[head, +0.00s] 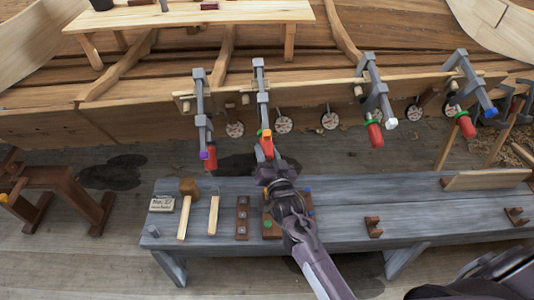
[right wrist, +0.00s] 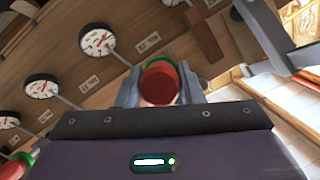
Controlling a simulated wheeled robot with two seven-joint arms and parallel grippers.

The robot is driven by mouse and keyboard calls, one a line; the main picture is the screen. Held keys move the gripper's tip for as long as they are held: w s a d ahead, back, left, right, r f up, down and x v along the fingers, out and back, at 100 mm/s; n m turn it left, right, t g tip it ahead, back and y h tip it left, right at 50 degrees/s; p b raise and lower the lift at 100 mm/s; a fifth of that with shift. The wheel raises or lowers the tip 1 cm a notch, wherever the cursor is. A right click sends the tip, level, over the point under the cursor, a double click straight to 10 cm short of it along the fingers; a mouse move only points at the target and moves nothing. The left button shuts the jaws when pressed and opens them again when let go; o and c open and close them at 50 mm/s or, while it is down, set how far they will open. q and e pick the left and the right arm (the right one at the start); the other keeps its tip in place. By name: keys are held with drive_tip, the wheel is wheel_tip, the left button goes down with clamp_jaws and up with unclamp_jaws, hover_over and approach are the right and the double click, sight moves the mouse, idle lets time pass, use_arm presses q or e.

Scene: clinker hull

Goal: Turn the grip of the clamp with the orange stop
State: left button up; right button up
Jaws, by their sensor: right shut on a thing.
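The clamp with the orange stop (head: 267,133) is the second from the left on the hull's plank, a grey bar clamp (head: 262,95). Its red grip (head: 266,149) hangs below the bar. My right gripper (head: 267,161) comes up from below and is shut on this grip. In the right wrist view the red end of the grip (right wrist: 160,84) sits between my two fingers, with some green behind it. The orange stop is not clear in that view. My left gripper is not in view.
A purple-stop clamp (head: 201,120) hangs to the left; clamps with a white stop (head: 391,123) and a blue stop (head: 491,112) hang to the right. Round dials (head: 329,120) line the hull. Below is a grey bench (head: 335,205) with a mallet (head: 188,205) and blocks.

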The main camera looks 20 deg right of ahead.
sight(269, 159)
drive_tip(key=shift+m+y, duration=0.5)
drive_tip(key=shift+m, duration=0.2)
drive_tip(key=o, duration=1)
drive_tip(key=shift+s+d+f+b, duration=0.15)
drive_tip(key=shift+s+b, duration=0.25)
drive_tip(key=shift+s, duration=1.55)
drive_tip(key=shift+s+a+f+b, duration=0.1)
drive_tip(key=shift+s+b, duration=0.3)
drive_tip(key=shift+s, duration=1.55)
